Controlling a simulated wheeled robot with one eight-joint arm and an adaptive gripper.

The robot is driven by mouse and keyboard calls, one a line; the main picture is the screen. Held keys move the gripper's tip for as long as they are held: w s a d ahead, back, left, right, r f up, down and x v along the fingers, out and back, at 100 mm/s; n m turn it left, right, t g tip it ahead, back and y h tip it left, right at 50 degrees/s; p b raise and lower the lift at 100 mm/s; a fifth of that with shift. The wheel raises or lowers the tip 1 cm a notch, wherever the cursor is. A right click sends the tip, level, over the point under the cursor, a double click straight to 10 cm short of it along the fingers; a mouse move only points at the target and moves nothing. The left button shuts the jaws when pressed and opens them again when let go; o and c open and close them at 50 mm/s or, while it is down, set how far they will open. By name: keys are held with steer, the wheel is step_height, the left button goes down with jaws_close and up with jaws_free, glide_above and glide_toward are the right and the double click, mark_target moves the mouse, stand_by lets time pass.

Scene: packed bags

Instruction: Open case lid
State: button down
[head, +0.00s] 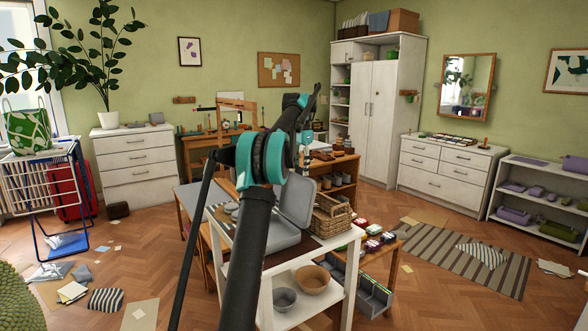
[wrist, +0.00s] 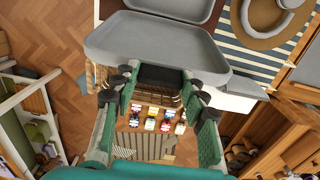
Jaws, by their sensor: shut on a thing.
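The grey case (head: 262,236) stands open on a white table, partly behind my arm in the head view. Its lid (head: 297,203) is raised at a steep angle. In the wrist view, the lid (wrist: 155,45) fills the upper middle, and part of the case's other half (wrist: 178,8) shows beyond it. My gripper (wrist: 160,85) is at the lid's near edge, with a dark part between its two green fingers. It is shut on the lid there. The exact contact is hard to see. In the head view my arm hides most of the gripper.
A wicker basket (head: 331,215) stands close to the right of the lid. Small coloured packs (head: 373,242) lie on a lower wooden table to the right. A hat (wrist: 262,22) rests on striped cloth beside the case. Bowls (head: 312,279) sit on the shelf below. Open floor lies right.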

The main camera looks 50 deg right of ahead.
steer(key=shift+s+d+f, duration=0.15)
steer(key=shift+d, duration=0.45)
steer(key=c, duration=0.8)
jaws_free()
steer(key=shift+c, duration=0.2)
step_height(320, 180, up, 7)
steer(key=shift+r, duration=0.2)
